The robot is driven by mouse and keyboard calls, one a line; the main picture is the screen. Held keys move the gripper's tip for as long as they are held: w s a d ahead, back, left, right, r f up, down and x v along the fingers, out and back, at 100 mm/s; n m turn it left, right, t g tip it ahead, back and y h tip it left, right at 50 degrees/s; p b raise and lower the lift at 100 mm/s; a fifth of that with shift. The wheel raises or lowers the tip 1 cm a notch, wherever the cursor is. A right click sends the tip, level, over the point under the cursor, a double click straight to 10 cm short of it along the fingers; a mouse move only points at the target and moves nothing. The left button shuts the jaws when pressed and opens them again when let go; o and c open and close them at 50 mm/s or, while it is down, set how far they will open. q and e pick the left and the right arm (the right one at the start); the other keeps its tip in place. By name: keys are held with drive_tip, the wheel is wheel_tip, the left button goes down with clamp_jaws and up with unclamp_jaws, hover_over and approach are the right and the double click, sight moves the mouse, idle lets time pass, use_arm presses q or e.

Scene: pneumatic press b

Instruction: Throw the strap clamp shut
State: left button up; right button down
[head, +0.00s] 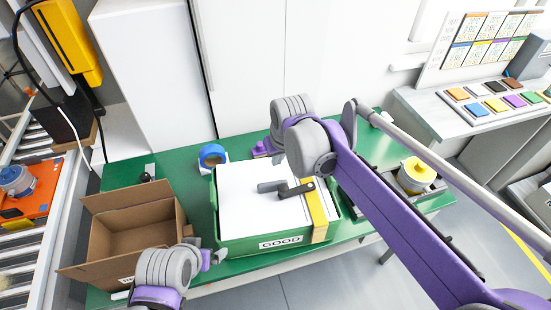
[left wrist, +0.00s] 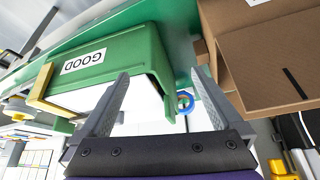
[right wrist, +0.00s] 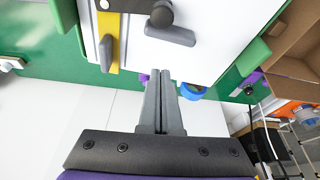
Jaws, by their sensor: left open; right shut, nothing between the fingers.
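The strap clamp is a yellow strap (head: 319,218) over the right end of a green bin (head: 228,246) marked GOOD. Its dark lever (head: 297,190) reaches left from the strap and carries a grey handle (head: 271,186) over the white lid (head: 242,215). The handle (right wrist: 170,35) also shows in the right wrist view. My right gripper (right wrist: 162,73) is shut and empty, its tips just beyond the handle in that view; my right arm mostly hides it in the head view. My left gripper (left wrist: 158,74) is open and empty, between the bin and the cardboard box.
An open cardboard box (head: 134,225) stands left of the bin on the green table (head: 130,172). Blue tape (head: 212,154) lies behind the bin. A yellow-topped device (head: 417,172) is at the right. White cabinets (head: 150,70) close off the back.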

sight(278, 182)
drive_tip(key=x, duration=0.6)
drive_tip(key=shift+w, duration=0.1)
drive_tip(key=s, duration=0.1)
drive_tip(key=s+d, duration=0.1)
drive_tip(key=shift+s+f, duration=0.25)
drive_tip(key=shift+s, duration=0.05)
drive_tip(key=shift+s+d, duration=0.2)
drive_tip(key=shift+s, duration=0.25)
